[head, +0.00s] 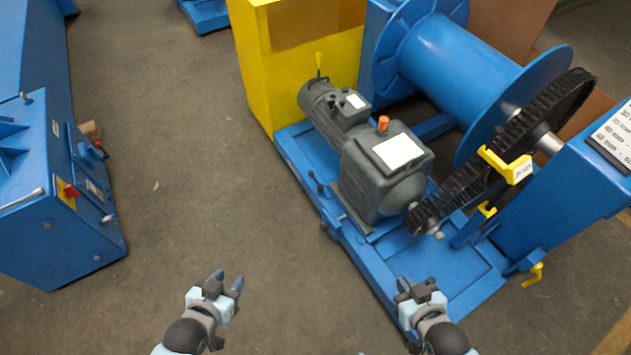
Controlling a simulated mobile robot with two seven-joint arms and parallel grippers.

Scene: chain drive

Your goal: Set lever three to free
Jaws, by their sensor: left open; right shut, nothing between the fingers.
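A chain drive machine stands at the right, with a grey motor and gearbox (388,165) on a blue base. Several handles show: a yellow upright one (319,66) at the motor's far end, a small black one (318,184) on the base's left side, and a yellow one (535,273) low at the right. I cannot tell which is lever three, and no lever number is readable. My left gripper (227,279) is open and empty above the floor. My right gripper (418,284) is shut and empty, in front of the base's near edge. Neither appears to touch a handle.
A black chain (450,198) runs up to a large sprocket beside the blue drum (455,70). Yellow brackets (505,165) sit by the chain. A blue cabinet (60,215) with a red knob stands at the left. The floor (185,150) between is clear.

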